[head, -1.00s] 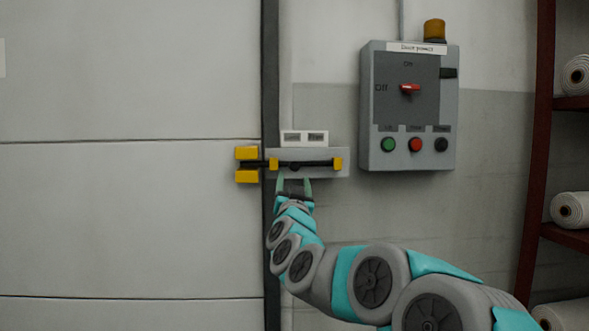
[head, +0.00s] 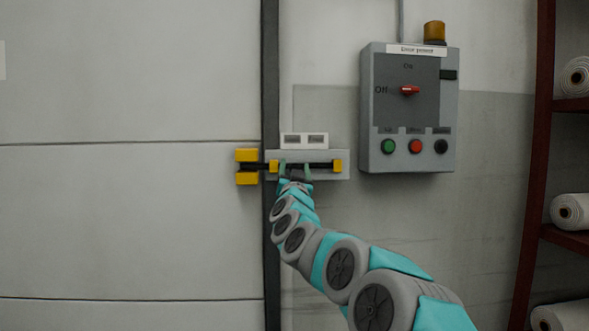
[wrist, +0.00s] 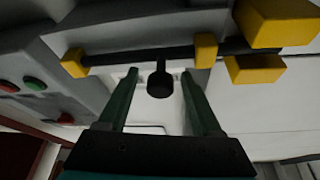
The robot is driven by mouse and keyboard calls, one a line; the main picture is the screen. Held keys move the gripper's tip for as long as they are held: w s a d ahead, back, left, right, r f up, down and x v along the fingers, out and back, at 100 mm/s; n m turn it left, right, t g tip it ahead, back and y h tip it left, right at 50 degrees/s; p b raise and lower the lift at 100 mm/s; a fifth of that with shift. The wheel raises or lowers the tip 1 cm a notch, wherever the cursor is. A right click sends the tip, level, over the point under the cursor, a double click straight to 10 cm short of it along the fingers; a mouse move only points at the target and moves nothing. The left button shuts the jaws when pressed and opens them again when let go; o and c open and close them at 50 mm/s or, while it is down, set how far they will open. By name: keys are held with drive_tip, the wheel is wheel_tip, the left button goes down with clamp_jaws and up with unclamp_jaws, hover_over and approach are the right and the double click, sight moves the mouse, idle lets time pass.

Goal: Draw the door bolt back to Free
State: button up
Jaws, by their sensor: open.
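The door bolt is a dark bar (head: 322,165) on a grey plate (head: 339,172), running through two yellow guides (head: 337,166). Its left end reaches between the two yellow keeper blocks (head: 246,179) on the door (head: 130,220). In the wrist view the bar (wrist: 140,54) carries a dark knob (wrist: 159,86). My gripper (head: 295,168) is open, with one green finger on each side of the knob; the wrist view also shows the gripper (wrist: 159,75). Gaps show between the knob and both fingers. The fingers hide part of the bar in the head view.
A small white plate (head: 304,134) with two labels, too small to read, sits above the bolt. A grey power box (head: 409,160) with a red switch (head: 410,90), several buttons and an amber lamp (head: 434,31) hangs to the right. A shelf (head: 570,237) with white rolls stands far right.

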clamp_jaws()
idle(0.6)
idle(0.9)
